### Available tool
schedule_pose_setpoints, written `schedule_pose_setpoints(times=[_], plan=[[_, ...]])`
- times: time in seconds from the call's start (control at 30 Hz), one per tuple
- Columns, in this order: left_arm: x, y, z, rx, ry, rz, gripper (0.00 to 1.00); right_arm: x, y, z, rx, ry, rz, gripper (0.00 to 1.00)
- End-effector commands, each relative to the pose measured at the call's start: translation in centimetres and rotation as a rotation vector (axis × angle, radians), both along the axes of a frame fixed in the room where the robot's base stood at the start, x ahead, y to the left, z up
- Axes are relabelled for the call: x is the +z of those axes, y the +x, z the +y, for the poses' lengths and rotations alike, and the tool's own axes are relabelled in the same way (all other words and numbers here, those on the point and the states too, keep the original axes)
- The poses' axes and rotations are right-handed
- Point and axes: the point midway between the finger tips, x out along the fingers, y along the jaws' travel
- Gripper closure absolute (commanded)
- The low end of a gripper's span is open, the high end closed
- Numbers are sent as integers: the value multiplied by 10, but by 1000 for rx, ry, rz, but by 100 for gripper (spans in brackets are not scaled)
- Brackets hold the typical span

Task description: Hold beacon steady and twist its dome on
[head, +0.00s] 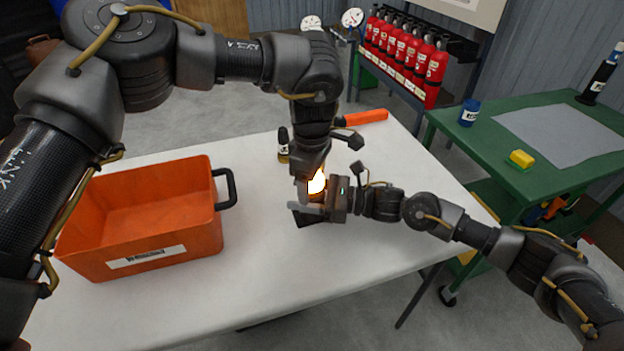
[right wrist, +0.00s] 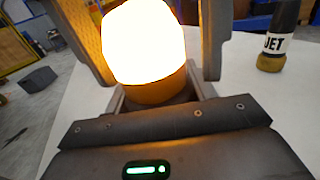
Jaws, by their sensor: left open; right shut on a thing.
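The beacon (head: 316,183) glows bright above the white table, right of the orange bin. In the right wrist view its lit dome (right wrist: 138,45) stands upright on an orange-yellow collar (right wrist: 150,90). My right gripper (head: 312,208) reaches in from the right and is shut on the beacon low down; its fingers mostly hide the base. My left gripper (head: 314,172) points down over the beacon from above. Its fingers stand apart on either side of the dome in the right wrist view, with a gap visible on the right. Whether the dome is fully seated, I cannot tell.
An orange bin (head: 140,257) with a black handle stands left on the white table (head: 270,275). A green cart (head: 470,145) stands right. The front table is clear.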

Motion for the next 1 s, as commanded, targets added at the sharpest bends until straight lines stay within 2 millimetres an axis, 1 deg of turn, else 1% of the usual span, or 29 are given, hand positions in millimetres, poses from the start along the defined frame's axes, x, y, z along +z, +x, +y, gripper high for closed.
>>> schedule_pose_setpoints(times=[0.17,0.27,0.37,0.6,0.7,0.83,1.0], plan=[[2,0,0,0,1,-1,31,0,0,0,0,0,0,80],[10,1,0,0,1,-4,31,0,0,0,0,0,0,80],[26,1,0,-1,-1,-4,31,0,0,0,0,-1,0,80],[77,0,0,0,0,-4,31,0,0,0,0,-1,0,80],[95,-1,0,1,-1,-4,31,0,0,0,0,-1,0,80],[111,-1,1,0,1,-2,31,0,0,0,0,-1,0,80],[119,-1,1,-1,1,0,31,0,0,0,1,0,0,80]])
